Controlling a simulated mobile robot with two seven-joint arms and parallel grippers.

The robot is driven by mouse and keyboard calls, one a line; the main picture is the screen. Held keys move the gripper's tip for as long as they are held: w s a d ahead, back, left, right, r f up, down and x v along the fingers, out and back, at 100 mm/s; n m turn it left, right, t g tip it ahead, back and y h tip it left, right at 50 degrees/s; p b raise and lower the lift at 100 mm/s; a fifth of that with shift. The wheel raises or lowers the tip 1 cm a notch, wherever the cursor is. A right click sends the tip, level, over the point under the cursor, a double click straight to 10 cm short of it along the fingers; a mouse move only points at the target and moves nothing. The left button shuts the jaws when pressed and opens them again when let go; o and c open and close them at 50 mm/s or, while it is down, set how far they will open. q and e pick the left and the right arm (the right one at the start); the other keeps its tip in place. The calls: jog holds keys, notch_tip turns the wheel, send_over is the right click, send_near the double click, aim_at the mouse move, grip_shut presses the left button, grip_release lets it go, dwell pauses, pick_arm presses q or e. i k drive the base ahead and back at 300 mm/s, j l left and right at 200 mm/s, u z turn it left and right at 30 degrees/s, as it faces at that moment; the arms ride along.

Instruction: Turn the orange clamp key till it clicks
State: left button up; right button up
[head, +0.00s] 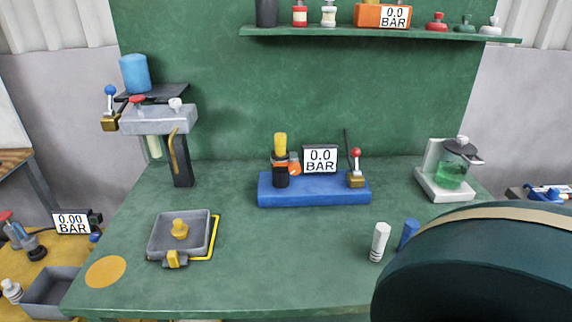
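A small orange part (294,164), which looks like the clamp key, sits on the right side of a black holder (281,178). A yellow-topped cylinder (280,145) stands upright in this holder. The holder is on a blue base (315,193) near the back middle of the green bench. A display reading 0.0 BAR (320,157) and a red-knobbed lever (356,168) on a brass block share the base. The key is too small to tell its exact turn. Neither of my grippers shows in the head view.
A grey tray (155,242) with a yellow knob lies front left. A grey stand (158,119) rises behind it. A white cylinder (380,241) and a blue one (408,233) stand front right. A green jar (454,165) is back right. The bench before the blue base is clear.

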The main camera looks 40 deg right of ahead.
aim_at(294, 167)
jog(key=z, duration=1.55)
jog(key=l, duration=0.1)
